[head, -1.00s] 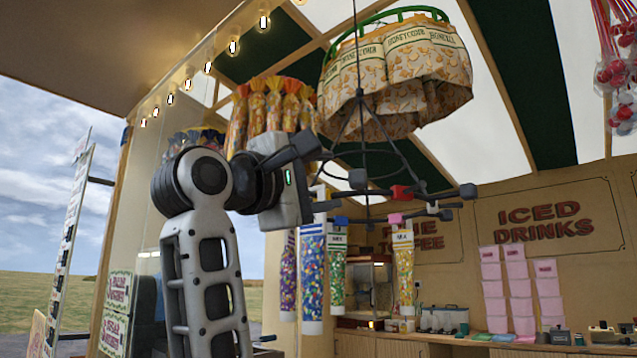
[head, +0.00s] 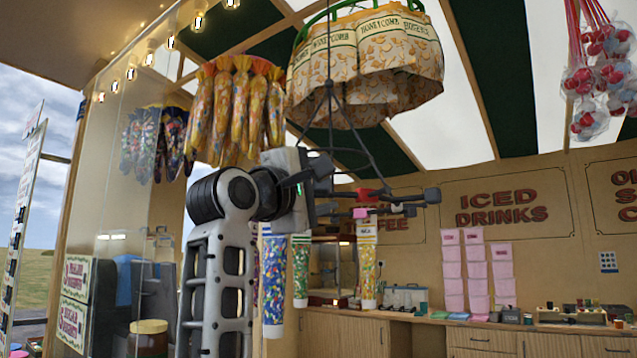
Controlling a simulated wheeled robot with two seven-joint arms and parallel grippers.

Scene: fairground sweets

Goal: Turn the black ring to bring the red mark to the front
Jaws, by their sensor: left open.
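The black ring (head: 405,197) hangs by thin dark rods under the honeycomb bags, with several stubby dark arms around it. The red mark (head: 372,194) is on the ring's near side, right of my left gripper. A pink piece (head: 362,212) shows just below it. My left gripper (head: 328,187) is open, its dark fingers pointing right toward the ring's left side. I cannot tell whether they touch it. The gripper and arm hide part of the ring's left. My right gripper is not in view.
Honeycomb bags (head: 365,65) hang above, and orange sweet bags (head: 238,110) hang at upper left. Sweet-filled tubes hang below, such as a yellow-labelled one (head: 367,262). A clear panel stands at left. A wooden counter (head: 480,338) runs along the back wall.

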